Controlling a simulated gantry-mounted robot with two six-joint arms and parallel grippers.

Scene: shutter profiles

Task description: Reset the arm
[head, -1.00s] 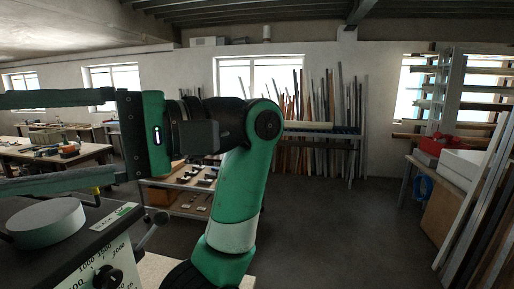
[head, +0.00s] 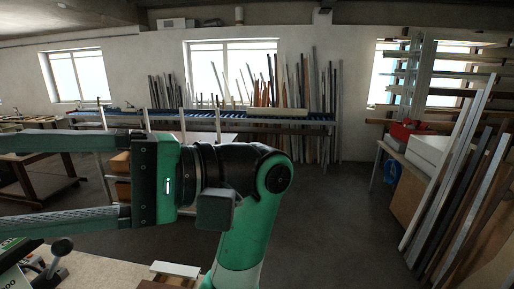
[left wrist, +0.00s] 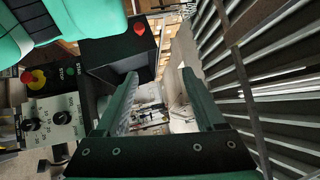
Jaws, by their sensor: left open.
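My left gripper (head: 40,178) reaches toward the left edge of the head view on its green arm, its two long fingers wide apart. Its fingertips are cut off by the picture edge there. In the left wrist view the same gripper (left wrist: 160,78) shows two separated fingers with no object held between them. The green forearm (head: 245,235) rises from the bottom middle of the head view. My right gripper is not in view.
A machine panel with knobs (left wrist: 50,118), a red stop button (left wrist: 33,77) and a black box (left wrist: 118,52) is left of the fingers. Its lever (head: 62,246) shows at lower left. Profile racks (head: 455,190) stand right; the middle floor (head: 335,225) is clear.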

